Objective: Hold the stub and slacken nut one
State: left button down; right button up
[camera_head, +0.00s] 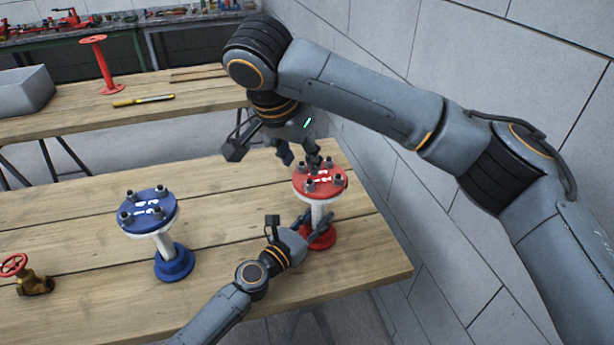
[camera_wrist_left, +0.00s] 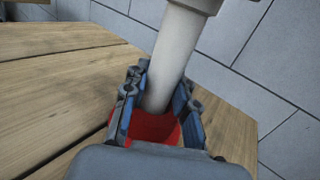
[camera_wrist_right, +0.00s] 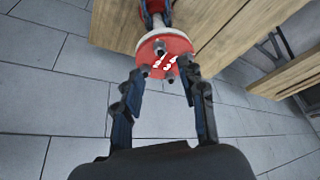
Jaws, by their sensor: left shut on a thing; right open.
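The red stub has a round red top flange (camera_head: 320,181) with white markings and several grey nuts, a white pipe and a red base (camera_head: 319,237). It stands upright on the table. My left gripper (camera_head: 312,226) is shut on its white pipe (camera_wrist_left: 178,50), low down above the base, with a finger on each side. My right gripper (camera_head: 300,157) is open just above the flange. In the right wrist view, the red flange (camera_wrist_right: 175,53) lies beyond its fingertips, and a nut (camera_wrist_right: 170,77) shows between them; contact cannot be told. I cannot tell which nut is number one.
A blue stub (camera_head: 148,212) stands to the left on the same wooden table (camera_head: 90,215). A brass valve with a red handwheel (camera_head: 14,266) is at far left. The back table holds a red spool (camera_head: 101,65), a yellow tool (camera_head: 143,100) and a grey bin (camera_head: 24,91). A tiled wall is close on the right.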

aim_at(309, 183)
jog(key=x, duration=0.7)
jog(key=shift+d+f, duration=0.1)
grip_shut()
